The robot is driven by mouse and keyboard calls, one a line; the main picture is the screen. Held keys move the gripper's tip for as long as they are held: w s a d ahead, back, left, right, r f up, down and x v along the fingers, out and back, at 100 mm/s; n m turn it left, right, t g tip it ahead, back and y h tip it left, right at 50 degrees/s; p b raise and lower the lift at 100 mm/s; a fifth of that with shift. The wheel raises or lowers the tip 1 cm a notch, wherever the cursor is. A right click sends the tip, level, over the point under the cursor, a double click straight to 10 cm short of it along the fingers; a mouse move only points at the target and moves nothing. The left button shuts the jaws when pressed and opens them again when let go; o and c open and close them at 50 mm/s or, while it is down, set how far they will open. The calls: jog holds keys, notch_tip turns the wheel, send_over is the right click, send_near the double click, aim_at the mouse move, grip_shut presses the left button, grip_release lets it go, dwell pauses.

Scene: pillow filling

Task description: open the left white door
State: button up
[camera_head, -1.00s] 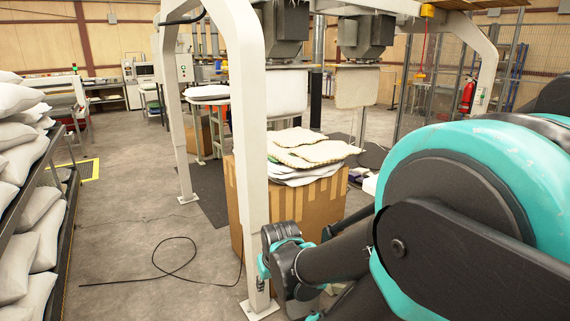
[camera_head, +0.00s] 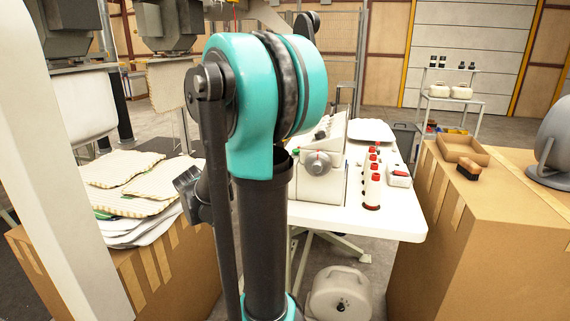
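A large white panelled door (camera_head: 472,55) stands in the far wall at the upper right, framed by yellow-edged posts. It looks shut. No second white door shows, so I cannot tell whether this is the left one. My teal and black arm rises through the middle of the view, well short of the wall. A dark part near my gripper end (camera_head: 190,192) shows partly behind an arm link, beside the pile of pillow covers. Its fingers cannot be made out.
A cardboard box (camera_head: 495,240) blocks the right; another box (camera_head: 185,265) with covers (camera_head: 130,185) stands left. A white post (camera_head: 45,150) is close at left.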

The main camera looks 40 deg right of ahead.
jog(key=w+d+r+m+g+h, duration=0.1)
jog(key=w+d+r+g+h, duration=0.3)
jog(key=d+h, duration=0.35)
jog(key=w+d+r+m+g+h, duration=0.1)
jog(key=w+d+r+g+h, duration=0.1)
jog(key=w+d+r+h, duration=0.35)
jog(key=d, duration=0.6)
jog(key=d+f, duration=0.1)
jog(key=d, duration=1.2)
jog(key=shift+s+d+f, duration=0.1)
jog(key=shift+d+f, duration=0.05)
jog(key=shift+f, duration=0.1)
grip_shut()
